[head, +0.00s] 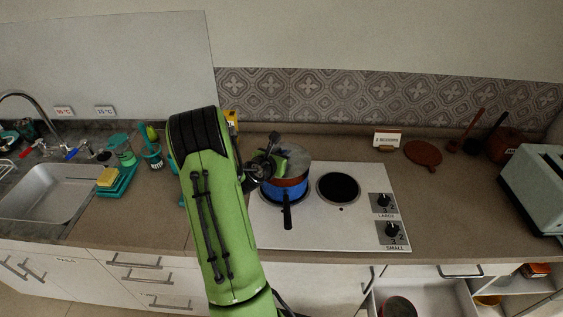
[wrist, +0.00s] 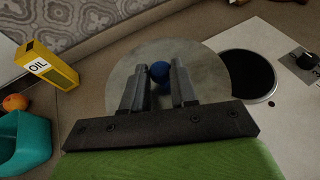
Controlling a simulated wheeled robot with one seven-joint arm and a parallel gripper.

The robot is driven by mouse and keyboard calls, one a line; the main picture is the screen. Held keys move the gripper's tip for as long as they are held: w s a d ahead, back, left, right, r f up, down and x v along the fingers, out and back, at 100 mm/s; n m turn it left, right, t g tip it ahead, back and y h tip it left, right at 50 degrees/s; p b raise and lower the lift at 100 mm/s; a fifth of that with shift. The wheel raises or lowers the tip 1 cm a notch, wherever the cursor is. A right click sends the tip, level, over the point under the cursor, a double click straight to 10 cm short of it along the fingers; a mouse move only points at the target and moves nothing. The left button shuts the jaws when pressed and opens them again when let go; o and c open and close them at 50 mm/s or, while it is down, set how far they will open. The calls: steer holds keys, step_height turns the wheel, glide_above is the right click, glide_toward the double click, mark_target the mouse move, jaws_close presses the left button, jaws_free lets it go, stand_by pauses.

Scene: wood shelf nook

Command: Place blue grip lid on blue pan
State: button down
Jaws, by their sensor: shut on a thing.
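The lid (wrist: 208,68) is a round grey, glassy disc with a blue grip knob (wrist: 159,71), seen in the wrist view. My gripper (wrist: 159,75) is shut on the knob, one finger on each side. In the head view the lid (head: 299,160) is over the blue pan (head: 285,190), which has a brownish band at its upper part and a black handle pointing to the front. The pan is on the left part of the white cooktop. My gripper (head: 277,163) is at the lid's left side there. I cannot tell whether the lid touches the pan's rim.
A bare black burner (head: 338,188) and two knobs lie right of the pan. A yellow oil box (wrist: 47,65) and a teal container (wrist: 22,142) stand to the left. A toaster (head: 537,185) is far right. The counter between is mostly clear.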

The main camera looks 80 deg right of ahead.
step_height(320, 180, down, 2)
steer(key=shift+f+b, duration=0.35)
steer(key=shift+f, duration=0.1)
steer(key=c, duration=0.9)
jaws_free()
steer(key=v, duration=0.8)
steer(key=r+v, duration=0.1)
steer(key=v, duration=0.3)
